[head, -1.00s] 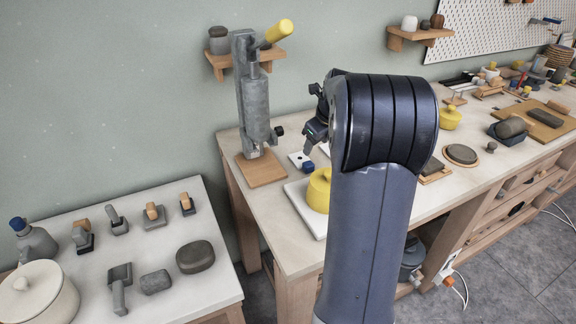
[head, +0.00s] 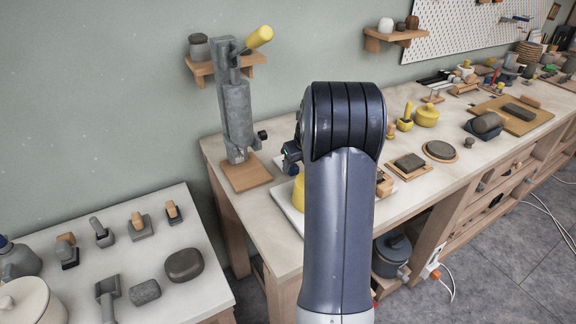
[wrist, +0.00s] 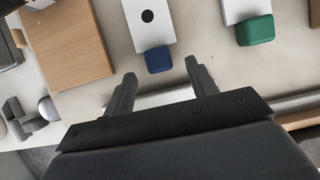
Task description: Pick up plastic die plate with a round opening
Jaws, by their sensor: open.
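In the wrist view, a white die plate (wrist: 149,22) with a dark round opening and a blue block handle (wrist: 158,59) lies on the table at the top centre. My gripper (wrist: 160,72) is open and empty, with its two fingers apart just below the blue handle in the picture. The handle lies roughly in line with the gap, not between the fingers. A second white plate (wrist: 236,10) with a green handle lies to the right; any opening in it is out of frame. In the head view, my arm hides much of my gripper (head: 291,155) and the plates.
A grey press (head: 236,115) with a yellow lever stands on a wooden base (head: 246,177) left of the gripper. A lower side table (head: 205,280) at left holds several stones and tools. The bench to the right carries a yellow pot (head: 427,115) and boards.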

